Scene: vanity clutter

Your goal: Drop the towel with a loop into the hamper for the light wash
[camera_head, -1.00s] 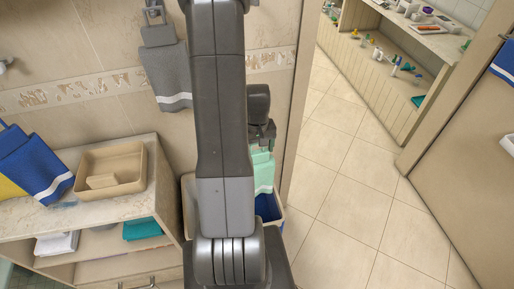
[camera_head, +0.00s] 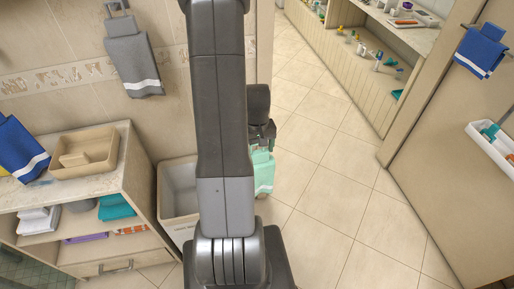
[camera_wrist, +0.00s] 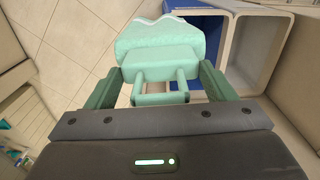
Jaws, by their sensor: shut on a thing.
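My gripper (camera_head: 262,138) is shut on a mint-green towel (camera_head: 263,172), which hangs below it. In the wrist view the towel (camera_wrist: 160,40) has a paler wavy band, and its thick top part sits between the fingers (camera_wrist: 160,88). A pale hamper (camera_head: 163,200) with a light grey inside stands left of my arm in the head view. The wrist view shows a blue-lined hamper (camera_wrist: 208,28) just right of the towel and a pale-lined hamper (camera_wrist: 262,48) beside it. My arm hides the blue-lined one in the head view. Hamper labels are not readable.
A shelf unit (camera_head: 125,183) with a tan tray (camera_head: 108,158) and folded cloths stands left of the hampers. A grey towel (camera_head: 132,62) hangs on the wall, and a blue towel (camera_head: 480,52) hangs at right. The tiled floor (camera_head: 330,205) right of my arm is clear.

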